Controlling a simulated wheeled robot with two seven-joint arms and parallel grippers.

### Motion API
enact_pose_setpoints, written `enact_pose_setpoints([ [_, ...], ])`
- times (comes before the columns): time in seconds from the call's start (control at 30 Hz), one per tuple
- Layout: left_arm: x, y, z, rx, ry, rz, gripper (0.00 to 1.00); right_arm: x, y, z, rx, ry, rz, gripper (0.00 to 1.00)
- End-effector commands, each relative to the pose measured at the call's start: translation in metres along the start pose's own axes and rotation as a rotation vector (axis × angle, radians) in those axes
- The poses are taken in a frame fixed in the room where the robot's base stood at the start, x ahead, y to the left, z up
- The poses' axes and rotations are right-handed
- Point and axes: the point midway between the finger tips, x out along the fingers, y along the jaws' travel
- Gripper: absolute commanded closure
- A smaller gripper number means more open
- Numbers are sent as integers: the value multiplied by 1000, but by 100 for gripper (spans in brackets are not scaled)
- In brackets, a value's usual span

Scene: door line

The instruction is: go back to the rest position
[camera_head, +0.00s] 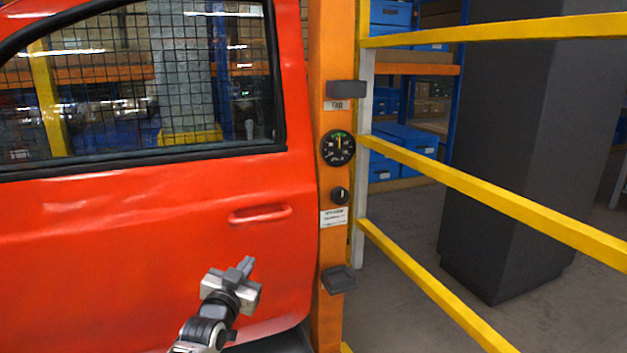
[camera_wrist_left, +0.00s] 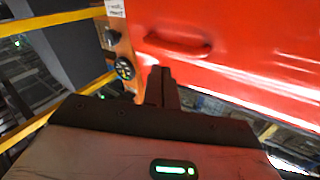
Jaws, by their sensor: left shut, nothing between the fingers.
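My left gripper (camera_head: 246,266) is shut and empty in the head view, in front of the lower part of the red car door (camera_head: 120,240). It is below the door handle (camera_head: 260,214) and apart from it. In the left wrist view the shut fingers (camera_wrist_left: 160,86) point toward the door (camera_wrist_left: 250,40), with the handle (camera_wrist_left: 178,42) above them. My right gripper is not in view.
Right of the door stands an orange post (camera_head: 331,240) with a gauge (camera_head: 338,148), a black knob (camera_head: 340,192) and a grey bracket (camera_head: 338,279). Yellow rails (camera_head: 490,205) run to the right. A dark pillar (camera_head: 515,150) stands behind them.

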Motion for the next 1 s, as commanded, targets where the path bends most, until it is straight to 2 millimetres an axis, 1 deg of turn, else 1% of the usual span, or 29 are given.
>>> enact_pose_setpoints([
  [0.03, -4, -38, -2, 46, 10, -40, 100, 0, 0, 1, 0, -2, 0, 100],
  [0.07, -7, -60, -5, 74, 16, -63, 100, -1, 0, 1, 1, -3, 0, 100],
  [0.1, -12, -90, -10, 112, 25, -95, 100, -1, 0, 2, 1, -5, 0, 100],
  [0.13, -16, -112, -15, 142, 33, -118, 100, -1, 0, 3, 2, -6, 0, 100],
  [0.17, -21, -133, -21, 173, 41, -140, 100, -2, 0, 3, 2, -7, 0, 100],
  [0.2, -27, -160, -29, 212, 51, -169, 100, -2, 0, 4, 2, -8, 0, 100],
  [0.27, -38, -196, -43, 268, 66, -208, 100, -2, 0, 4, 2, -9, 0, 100],
  [0.3, -45, -218, -53, 305, 77, -231, 100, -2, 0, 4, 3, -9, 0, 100],
  [0.4, -62, -263, -78, 387, 99, -281, 100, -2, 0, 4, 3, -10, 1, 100],
  [0.5, -80, -301, -106, 464, 122, -324, 100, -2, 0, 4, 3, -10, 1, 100],
  [0.57, -90, -320, -122, 509, 135, -347, 100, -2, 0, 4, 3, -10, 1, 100],
  [0.63, -103, -341, -143, 563, 151, -373, 100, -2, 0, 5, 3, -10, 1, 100],
  [0.67, -99, -338, -125, 523, 87, -365, 100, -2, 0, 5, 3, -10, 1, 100],
  [0.7, -97, -341, -111, 482, 19, -366, 100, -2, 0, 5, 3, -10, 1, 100],
  [0.77, -98, -348, -93, 430, -77, -377, 100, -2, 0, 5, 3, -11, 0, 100],
  [0.9, -110, -362, -53, 307, -289, -433, 100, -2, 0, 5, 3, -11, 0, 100],
  [0.93, -111, -356, -42, 290, -318, -429, 100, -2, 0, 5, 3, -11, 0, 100],
  [1.0, -111, -323, -20, 285, -325, -371, 100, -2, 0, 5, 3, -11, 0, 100],
])
